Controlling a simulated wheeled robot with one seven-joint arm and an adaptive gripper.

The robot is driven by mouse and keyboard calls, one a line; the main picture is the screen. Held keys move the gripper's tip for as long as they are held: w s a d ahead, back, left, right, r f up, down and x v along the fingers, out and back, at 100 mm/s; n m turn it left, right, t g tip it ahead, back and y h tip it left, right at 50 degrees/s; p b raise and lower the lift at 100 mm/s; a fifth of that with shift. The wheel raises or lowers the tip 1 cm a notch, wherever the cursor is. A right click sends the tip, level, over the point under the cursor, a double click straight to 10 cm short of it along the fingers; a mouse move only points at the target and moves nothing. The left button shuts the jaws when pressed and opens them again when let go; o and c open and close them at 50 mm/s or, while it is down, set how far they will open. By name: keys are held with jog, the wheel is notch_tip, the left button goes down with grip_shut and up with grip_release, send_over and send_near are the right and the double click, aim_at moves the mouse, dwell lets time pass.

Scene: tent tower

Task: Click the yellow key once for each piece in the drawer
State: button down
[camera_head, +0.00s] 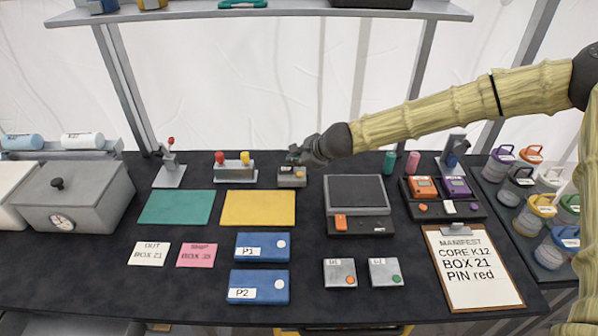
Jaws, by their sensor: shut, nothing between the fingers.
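My gripper (297,157) is shut and empty. Its fingertips are at the top of a small grey box (291,182) with a label on its front, at the back middle of the table. They cover part of the box's top, so I cannot tell whether they touch a key there. To the left, a grey block (235,174) carries a red knob (219,157) and a yellow knob (245,157). I cannot make out which part is the yellow key. No open drawer or pieces inside one can be made out.
A dark device (357,222) with an orange button stands right of the grey box. Yellow (258,207) and green (176,207) mats lie left. Blue boxes P1 (262,247) and P2 (259,287) lie in front. A manifest clipboard (472,270) and lidded jars (535,222) are at right.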

aim_at(297, 176)
jog(key=shift+r+p, duration=1.15)
jog(key=shift+r, duration=0.65)
